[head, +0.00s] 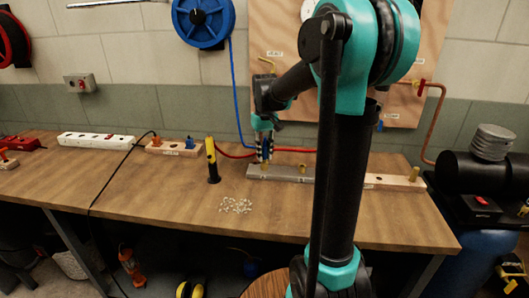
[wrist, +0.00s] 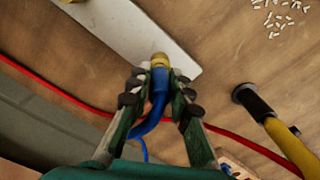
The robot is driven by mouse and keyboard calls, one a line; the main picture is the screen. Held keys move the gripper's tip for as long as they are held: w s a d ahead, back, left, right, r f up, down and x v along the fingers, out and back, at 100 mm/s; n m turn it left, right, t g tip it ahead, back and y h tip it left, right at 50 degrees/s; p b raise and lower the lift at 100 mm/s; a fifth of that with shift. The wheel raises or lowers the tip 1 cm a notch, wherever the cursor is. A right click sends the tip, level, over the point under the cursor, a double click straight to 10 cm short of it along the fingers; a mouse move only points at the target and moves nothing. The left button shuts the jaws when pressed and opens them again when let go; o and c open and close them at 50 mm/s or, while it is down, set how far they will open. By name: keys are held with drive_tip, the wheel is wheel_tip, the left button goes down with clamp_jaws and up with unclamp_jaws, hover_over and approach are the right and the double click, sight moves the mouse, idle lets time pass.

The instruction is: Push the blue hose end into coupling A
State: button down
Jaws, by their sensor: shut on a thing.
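The blue hose end (wrist: 158,82) sits between the two fingers of my gripper (wrist: 158,92), which is shut on it. In the head view my gripper (head: 264,148) points down over the left part of a grey metal bar (head: 283,173). A brass coupling (wrist: 159,60) on the bar is right at the tip of the hose end in the wrist view. I cannot tell whether the hose end is inside it or only against it. Another brass fitting (head: 302,168) stands farther right on the bar. No letter marking coupling A is readable.
A red hose (wrist: 75,97) crosses the bench behind the bar. A black and yellow tool (head: 212,160) stands left of my gripper. White pellets (head: 236,205) lie in front. The blue hose (head: 238,105) hangs from a blue reel (head: 203,20).

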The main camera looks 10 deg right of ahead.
drive_tip(key=shift+f, duration=0.6)
drive_tip(key=c, duration=1.3)
unclamp_jaws()
drive_tip(key=shift+r, duration=0.1)
drive_tip(key=shift+r, duration=2.35)
